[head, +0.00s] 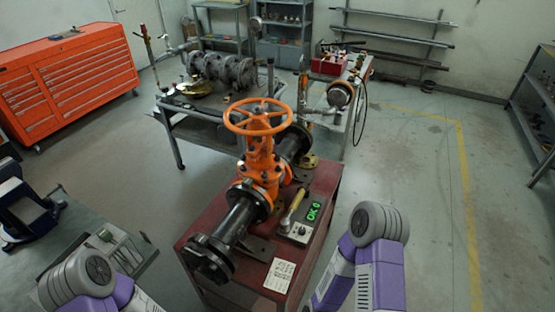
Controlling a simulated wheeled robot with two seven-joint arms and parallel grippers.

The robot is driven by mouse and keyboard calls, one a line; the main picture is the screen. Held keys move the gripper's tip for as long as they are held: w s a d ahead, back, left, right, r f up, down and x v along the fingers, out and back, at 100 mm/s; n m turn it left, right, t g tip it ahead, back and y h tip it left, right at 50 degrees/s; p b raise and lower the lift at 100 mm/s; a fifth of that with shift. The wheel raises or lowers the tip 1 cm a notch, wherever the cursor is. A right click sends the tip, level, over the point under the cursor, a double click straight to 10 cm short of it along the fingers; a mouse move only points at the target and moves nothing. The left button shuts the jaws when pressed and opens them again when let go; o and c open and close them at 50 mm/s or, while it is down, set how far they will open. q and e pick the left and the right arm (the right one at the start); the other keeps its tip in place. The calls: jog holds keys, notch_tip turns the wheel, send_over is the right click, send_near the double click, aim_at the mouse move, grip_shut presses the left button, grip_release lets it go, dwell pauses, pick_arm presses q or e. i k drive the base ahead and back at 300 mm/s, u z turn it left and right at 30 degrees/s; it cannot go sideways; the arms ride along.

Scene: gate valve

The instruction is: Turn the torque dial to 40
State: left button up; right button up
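A small grey control box (299,233) sits on the red cabinet top, right of the valve. A green lit display (313,212) stands at its back right and seems to read "OK 0". A small round knob shows on the box face; it is too small to read its setting. A tool with a yellowish handle (293,208) is at the box's left side. The orange gate valve (262,165) with its handwheel stands on black flanged pipe beside the box. My purple and grey arm links show at bottom left and bottom right. Neither gripper is in view.
The red cabinet (325,190) carries the valve, the box and a white printed card (279,275). A workbench (205,130) with parts stands behind it. An orange tool chest (65,85) is at far left. The floor at right is clear.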

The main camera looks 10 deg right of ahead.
aim_at(302, 231)
jog(key=u, duration=0.55)
jog(key=k, duration=1.3)
jog(key=z, duration=0.15)
jog(key=i, duration=0.75)
jog(key=z, duration=0.45)
jog(key=i, duration=0.95)
jog(key=u, duration=0.45)
